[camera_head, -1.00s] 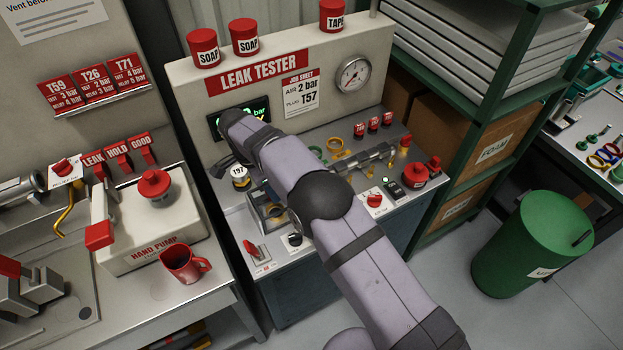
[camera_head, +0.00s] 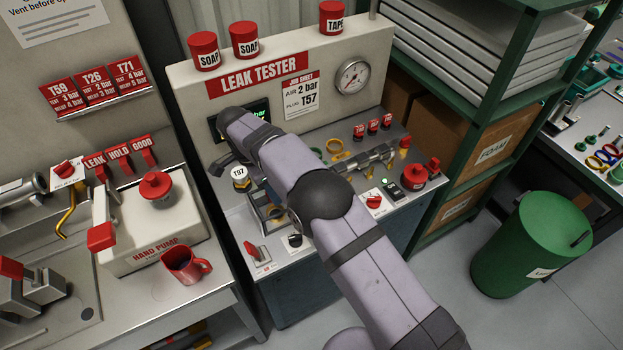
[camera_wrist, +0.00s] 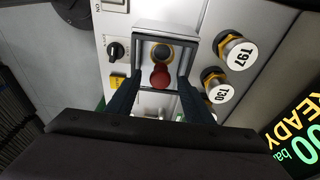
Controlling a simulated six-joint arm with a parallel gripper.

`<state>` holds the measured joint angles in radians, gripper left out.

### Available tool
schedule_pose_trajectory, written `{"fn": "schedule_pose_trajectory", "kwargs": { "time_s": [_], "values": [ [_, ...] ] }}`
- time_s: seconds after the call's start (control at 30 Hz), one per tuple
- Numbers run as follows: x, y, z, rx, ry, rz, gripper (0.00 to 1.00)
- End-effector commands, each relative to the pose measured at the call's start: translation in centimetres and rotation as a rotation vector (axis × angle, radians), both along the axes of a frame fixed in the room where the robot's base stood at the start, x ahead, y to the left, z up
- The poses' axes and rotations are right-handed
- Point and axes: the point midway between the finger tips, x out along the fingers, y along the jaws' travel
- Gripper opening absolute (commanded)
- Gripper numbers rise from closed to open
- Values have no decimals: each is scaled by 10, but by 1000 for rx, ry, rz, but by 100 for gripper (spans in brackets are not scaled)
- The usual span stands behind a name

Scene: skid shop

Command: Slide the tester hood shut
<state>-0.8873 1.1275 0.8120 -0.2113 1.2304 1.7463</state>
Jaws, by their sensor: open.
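The tester hood (camera_wrist: 177,29) shows in the wrist view as a grey metal frame around a dark opening. A yellow-rimmed round port (camera_wrist: 161,52) and a red knob (camera_wrist: 160,76) show within its outline. Part of the same frame shows in the head view (camera_head: 254,214), beside my arm. My gripper (camera_wrist: 159,84) is open, with one dark finger on each side of the red knob. I cannot tell whether the fingers touch it. In the head view my arm hides the gripper and part of the hood.
The leak tester (camera_head: 190,110) has a lit display. Plugs tagged T97 (camera_wrist: 235,50) and T30 (camera_wrist: 216,88) stand right of the hood in the wrist view. A black rotary switch (camera_wrist: 116,50) is to its left. A hand pump (camera_head: 155,235) and red mug (camera_head: 185,266) stand left.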

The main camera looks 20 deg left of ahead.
Motion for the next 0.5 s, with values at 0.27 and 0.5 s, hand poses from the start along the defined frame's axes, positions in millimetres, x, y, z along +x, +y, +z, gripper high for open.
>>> {"fn": "schedule_pose_trajectory", "kwargs": {
  "time_s": [0.27,0.5],
  "values": [
    [0,0,24,1,-1,0,47],
    [0,0,41,1,0,0,47]
  ]
}}
